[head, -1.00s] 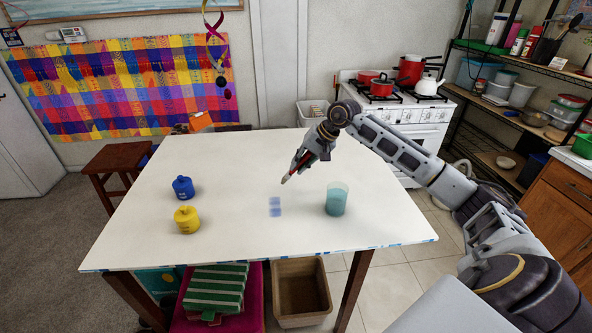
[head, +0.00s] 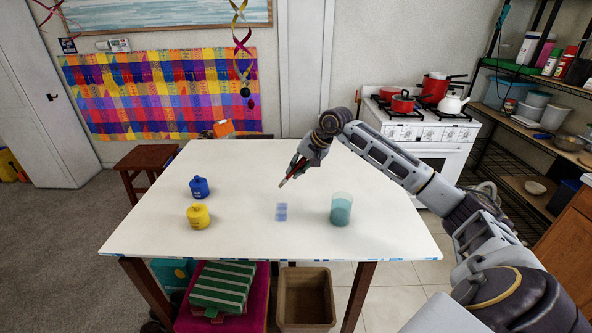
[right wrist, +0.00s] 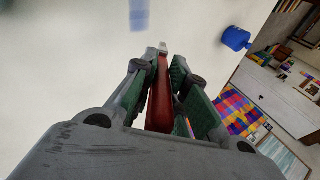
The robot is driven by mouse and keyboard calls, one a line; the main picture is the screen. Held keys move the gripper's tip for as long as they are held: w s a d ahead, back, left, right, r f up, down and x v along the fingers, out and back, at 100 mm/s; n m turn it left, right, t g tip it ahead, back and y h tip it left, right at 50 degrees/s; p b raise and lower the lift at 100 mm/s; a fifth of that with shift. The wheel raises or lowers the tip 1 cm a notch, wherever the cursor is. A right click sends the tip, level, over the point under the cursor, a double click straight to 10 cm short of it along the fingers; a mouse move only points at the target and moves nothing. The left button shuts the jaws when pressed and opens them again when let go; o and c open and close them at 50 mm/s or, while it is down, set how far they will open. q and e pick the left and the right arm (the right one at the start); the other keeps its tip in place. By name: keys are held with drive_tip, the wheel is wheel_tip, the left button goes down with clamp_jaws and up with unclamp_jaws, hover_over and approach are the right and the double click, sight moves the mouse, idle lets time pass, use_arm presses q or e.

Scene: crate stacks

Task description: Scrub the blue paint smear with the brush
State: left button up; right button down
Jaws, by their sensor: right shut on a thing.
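The blue paint smear (head: 281,212) is a faint patch on the white table top, near the middle. It also shows at the top of the right wrist view (right wrist: 139,14). My right gripper (head: 299,170) is shut on the brush (head: 286,181), which has a red-brown handle and a pale tip. The brush handle (right wrist: 160,95) lies between the fingers in the right wrist view. The brush tip is above and just behind the smear, apart from it as far as I can tell. My left gripper is not in view.
A teal-filled cup (head: 341,211) stands right of the smear. A blue pot (head: 199,188) and a yellow pot (head: 198,216) stand at the left of the white table (head: 240,165). The table between the pots and the smear is clear. A stove (head: 420,135) stands behind right.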

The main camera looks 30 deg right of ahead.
drive_tip(key=shift+w+r+m, duration=0.1)
drive_tip(key=shift+w+m, duration=0.15)
drive_tip(key=shift+m, duration=0.15)
idle(0.4)
